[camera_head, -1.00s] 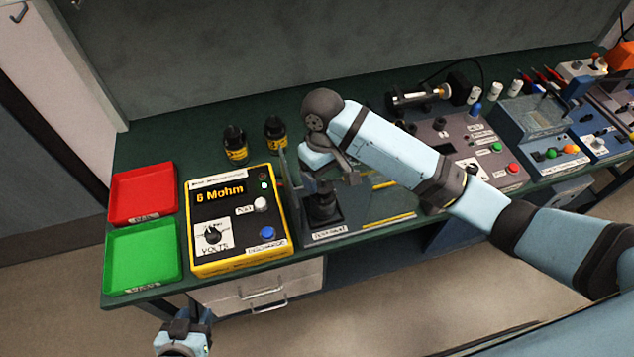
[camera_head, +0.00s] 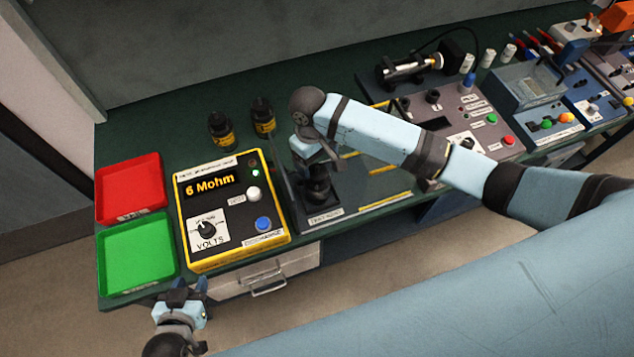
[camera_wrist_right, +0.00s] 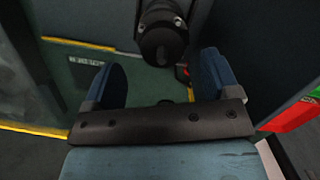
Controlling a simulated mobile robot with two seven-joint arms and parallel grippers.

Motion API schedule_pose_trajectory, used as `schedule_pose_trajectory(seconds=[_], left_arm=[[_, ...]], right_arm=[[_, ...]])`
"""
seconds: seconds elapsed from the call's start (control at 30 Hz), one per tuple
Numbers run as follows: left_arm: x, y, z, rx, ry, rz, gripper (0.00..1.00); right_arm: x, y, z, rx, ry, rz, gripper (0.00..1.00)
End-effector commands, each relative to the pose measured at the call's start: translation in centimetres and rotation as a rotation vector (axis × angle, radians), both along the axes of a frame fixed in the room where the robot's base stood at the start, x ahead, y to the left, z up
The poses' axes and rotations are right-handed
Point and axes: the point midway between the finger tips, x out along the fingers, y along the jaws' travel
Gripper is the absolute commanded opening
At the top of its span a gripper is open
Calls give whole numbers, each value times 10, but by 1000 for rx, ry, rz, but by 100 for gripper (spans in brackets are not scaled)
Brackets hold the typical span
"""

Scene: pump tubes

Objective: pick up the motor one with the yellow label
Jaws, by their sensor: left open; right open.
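Two black cylindrical motors with yellow labels, a left one (camera_head: 222,133) and a right one (camera_head: 263,118), stand upright at the back of the bench behind the yellow meter. Another black motor (camera_head: 319,184) stands in the test stand; I cannot make out a label on it. My right gripper (camera_head: 312,158) is open just above and behind that motor, apart from the two labelled ones. In the right wrist view, a black cylinder (camera_wrist_right: 162,42) shows beyond and between the spread fingers, not gripped. My left gripper (camera_head: 186,291) is open and empty in front of the bench edge.
The yellow-framed meter (camera_head: 273,239) reads "6 Mohm". A red tray (camera_head: 131,190) and a green tray (camera_head: 137,254) lie at its left. A clear upright panel (camera_head: 283,185) stands between meter and test stand. Other test units (camera_head: 480,125) fill the right side.

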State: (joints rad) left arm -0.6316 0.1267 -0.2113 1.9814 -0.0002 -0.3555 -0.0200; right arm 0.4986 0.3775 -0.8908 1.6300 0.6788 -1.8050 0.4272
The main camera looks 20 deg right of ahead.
Motion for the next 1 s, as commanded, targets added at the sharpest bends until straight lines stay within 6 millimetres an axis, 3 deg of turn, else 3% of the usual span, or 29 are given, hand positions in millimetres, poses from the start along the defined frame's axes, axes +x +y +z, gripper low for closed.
schedule_pose_trajectory(seconds=[0.23,0.4,0.67,0.77,1.0], left_arm=[[5,2,13,-3,-8,6,43],[8,0,12,-19,-1,28,43],[5,-1,5,-21,13,33,43],[4,0,4,-19,15,32,43],[3,1,7,-19,10,30,43]], right_arm=[[-3,0,-27,-3,3,-2,82],[-5,-1,-48,-1,2,-1,82],[-5,-1,-52,-1,1,-1,82],[-5,-1,-52,-1,1,-1,63],[-5,-1,-52,-1,1,-1,8]])
